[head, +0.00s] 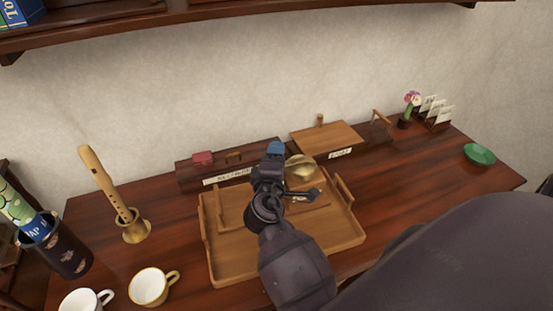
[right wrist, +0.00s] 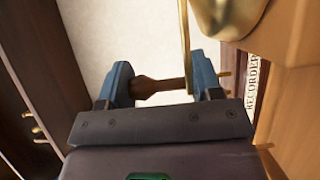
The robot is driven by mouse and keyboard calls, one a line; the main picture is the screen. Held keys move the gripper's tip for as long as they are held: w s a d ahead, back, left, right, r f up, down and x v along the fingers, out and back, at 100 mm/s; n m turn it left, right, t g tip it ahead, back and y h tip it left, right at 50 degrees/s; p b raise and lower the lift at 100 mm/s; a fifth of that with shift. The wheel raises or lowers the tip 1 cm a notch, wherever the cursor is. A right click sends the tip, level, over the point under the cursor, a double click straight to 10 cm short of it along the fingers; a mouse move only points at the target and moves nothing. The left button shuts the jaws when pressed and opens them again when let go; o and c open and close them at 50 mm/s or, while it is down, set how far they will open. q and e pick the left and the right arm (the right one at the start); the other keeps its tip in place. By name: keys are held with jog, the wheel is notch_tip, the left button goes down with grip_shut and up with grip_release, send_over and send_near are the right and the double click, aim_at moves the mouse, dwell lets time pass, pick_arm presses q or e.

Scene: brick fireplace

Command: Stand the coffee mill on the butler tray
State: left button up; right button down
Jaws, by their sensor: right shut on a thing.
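The butler tray (head: 233,272) is a wooden tray with raised sides and end handles, flat on the dark desk. My right gripper (head: 275,152) is over its back part in the head view. In the right wrist view its blue fingers (right wrist: 158,86) are shut on the brown wooden knob of the coffee mill's crank. The mill's brass bowl (head: 301,167) shows just right of the gripper; the bowl (right wrist: 228,12) and wooden body (right wrist: 288,40) also show in the wrist view. My gripper hides much of the mill, so I cannot tell whether its base touches the tray. My left gripper is not in view.
Labelled wooden stands (head: 326,137) line the wall behind the tray. A recorder (head: 103,180) stands in a brass holder at left, near white cups (head: 149,287) and a dark map holder (head: 68,252). A green dish (head: 479,154) lies far right. The desk right of the tray is clear.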

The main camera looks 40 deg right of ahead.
jog(key=shift+f, duration=0.1)
jog(key=shift+c, duration=1.4)
grip_release()
